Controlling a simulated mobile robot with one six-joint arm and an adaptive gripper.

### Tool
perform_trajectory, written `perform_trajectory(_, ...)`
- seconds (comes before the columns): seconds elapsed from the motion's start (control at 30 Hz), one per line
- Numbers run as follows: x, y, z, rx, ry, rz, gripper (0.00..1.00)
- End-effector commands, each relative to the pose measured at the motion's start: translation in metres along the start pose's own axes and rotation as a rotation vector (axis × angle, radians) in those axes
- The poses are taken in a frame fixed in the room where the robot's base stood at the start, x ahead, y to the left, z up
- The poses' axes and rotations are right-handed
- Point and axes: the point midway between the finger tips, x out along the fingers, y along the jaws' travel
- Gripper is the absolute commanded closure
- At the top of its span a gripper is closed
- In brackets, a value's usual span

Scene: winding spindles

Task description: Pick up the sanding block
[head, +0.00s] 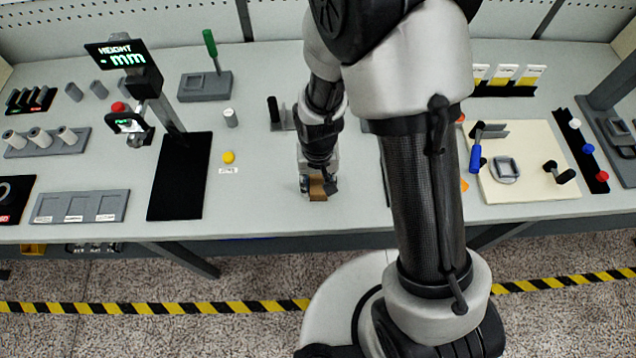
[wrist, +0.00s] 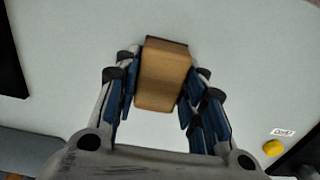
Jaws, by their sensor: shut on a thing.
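The sanding block (wrist: 163,80) is a tan-brown block with a dark strip along its far edge. In the wrist view it sits between the two blue-padded fingers of my gripper (wrist: 160,92), which are shut on it from both sides. In the head view the block (head: 318,189) shows as a small brown patch at my gripper (head: 317,186), near the front edge of the table, partly hidden by the fingers. I cannot tell whether the block still touches the tabletop.
The grey table (head: 270,205) is clear around the block. A yellow button (head: 228,157) with a label and a black mat (head: 181,178) under the height gauge (head: 141,80) lie to the left. A cream board (head: 530,197) with tools lies to the right, beyond my arm.

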Motion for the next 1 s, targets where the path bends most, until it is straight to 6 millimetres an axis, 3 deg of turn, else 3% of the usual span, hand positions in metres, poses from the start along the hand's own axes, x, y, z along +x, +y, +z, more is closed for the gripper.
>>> perform_trajectory(0.1,0.0,0.0,0.0,0.0,0.0,0.0,0.88)
perform_trajectory(0.37,-0.001,0.0,0.0,0.0,0.0,0.0,0.88)
perform_trajectory(0.57,-0.017,0.0,-0.001,0.0,0.004,-0.001,0.88)
perform_trajectory(0.77,-0.059,-0.001,-0.002,0.0,0.006,-0.002,0.88)
perform_trajectory(1.0,-0.131,-0.001,-0.002,0.0,0.007,-0.002,0.88)
